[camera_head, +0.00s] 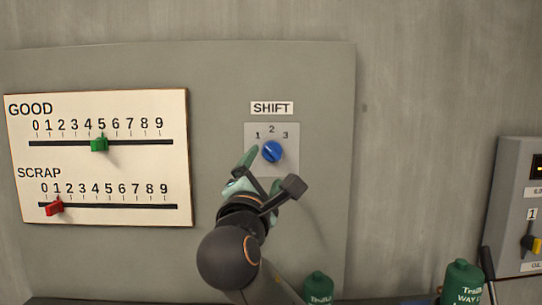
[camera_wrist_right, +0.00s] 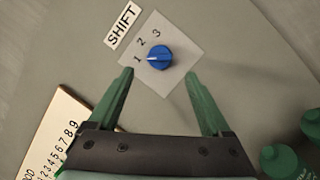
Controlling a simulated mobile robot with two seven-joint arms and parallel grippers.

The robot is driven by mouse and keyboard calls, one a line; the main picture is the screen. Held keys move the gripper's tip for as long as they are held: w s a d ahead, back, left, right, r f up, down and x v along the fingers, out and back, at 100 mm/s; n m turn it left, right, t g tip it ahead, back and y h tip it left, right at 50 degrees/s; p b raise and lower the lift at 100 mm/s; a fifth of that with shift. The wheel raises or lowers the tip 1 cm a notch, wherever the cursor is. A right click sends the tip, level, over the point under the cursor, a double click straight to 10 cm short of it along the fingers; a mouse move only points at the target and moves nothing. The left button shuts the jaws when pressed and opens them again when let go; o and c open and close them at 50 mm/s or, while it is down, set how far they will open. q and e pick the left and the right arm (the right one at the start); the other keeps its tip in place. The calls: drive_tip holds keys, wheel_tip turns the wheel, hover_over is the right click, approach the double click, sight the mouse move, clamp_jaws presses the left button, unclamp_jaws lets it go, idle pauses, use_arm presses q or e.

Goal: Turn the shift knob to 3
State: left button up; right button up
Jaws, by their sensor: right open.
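The blue shift knob (camera_head: 272,152) sits on a light square plate (camera_head: 291,167) marked 1, 2 and 3, under the SHIFT label (camera_head: 272,108). In the right wrist view the knob (camera_wrist_right: 160,58) has a white pointer mark aimed left, toward the 1. My right gripper (camera_head: 262,170) is in front of the plate, just below the knob in the head view. In the wrist view its green fingers (camera_wrist_right: 160,75) are spread apart, one on each side of the knob, with nothing between them touching it that I can see. My left gripper is not in view.
A white board (camera_head: 100,185) with GOOD and SCRAP sliders is left of the knob; the green slider (camera_head: 99,145) is at 5, the red one (camera_head: 54,207) near 1. Green bottles (camera_head: 462,284) stand at the bottom right. A grey control box (camera_head: 512,190) is at the right edge.

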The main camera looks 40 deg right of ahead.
sight(271, 155)
drive_tip(key=x, duration=0.7)
drive_tip(key=shift+w+d+r, duration=0.1)
drive_tip(key=shift+w+d, duration=0.1)
drive_tip(key=shift+d, duration=0.05)
drive_tip(key=shift+c, duration=0.4)
clamp_jaws()
